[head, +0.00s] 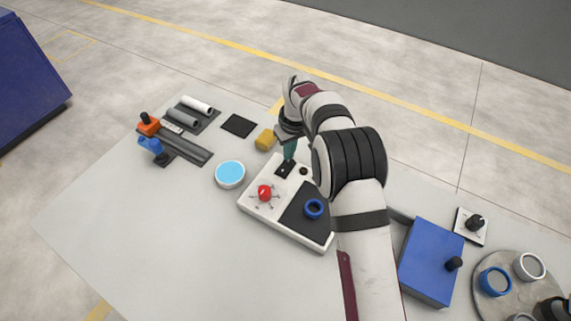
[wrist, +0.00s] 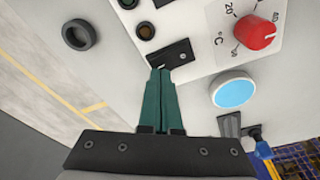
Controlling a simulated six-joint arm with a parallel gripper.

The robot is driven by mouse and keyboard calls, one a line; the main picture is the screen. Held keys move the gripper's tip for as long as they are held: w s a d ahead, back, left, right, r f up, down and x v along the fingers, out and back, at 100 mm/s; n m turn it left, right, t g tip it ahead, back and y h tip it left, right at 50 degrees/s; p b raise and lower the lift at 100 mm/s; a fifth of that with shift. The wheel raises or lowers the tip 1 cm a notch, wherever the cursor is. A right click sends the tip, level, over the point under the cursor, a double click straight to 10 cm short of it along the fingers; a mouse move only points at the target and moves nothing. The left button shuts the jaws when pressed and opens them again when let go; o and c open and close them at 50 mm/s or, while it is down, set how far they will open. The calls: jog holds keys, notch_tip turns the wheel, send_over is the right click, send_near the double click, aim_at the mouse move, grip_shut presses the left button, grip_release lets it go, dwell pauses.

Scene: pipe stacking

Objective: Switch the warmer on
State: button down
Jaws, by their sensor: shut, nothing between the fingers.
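A black rectangular switch (wrist: 172,54) sits on the white face near a small brownish round part (wrist: 146,31). My gripper (wrist: 158,72) has its green fingers shut and empty, with the tips at the near edge of the switch. I cannot tell whether they touch it. My gripper also shows in the head view (head: 287,160).
Grey and white pipes (head: 185,150) lie at the back left. A blue box (head: 431,262) stands right of my arm. The front left of the table is clear.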

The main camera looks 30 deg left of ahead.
aim_at(289, 162)
jog(key=shift+f, duration=0.7)
dwell(0.3)
jog(key=shift+r, duration=3.5)
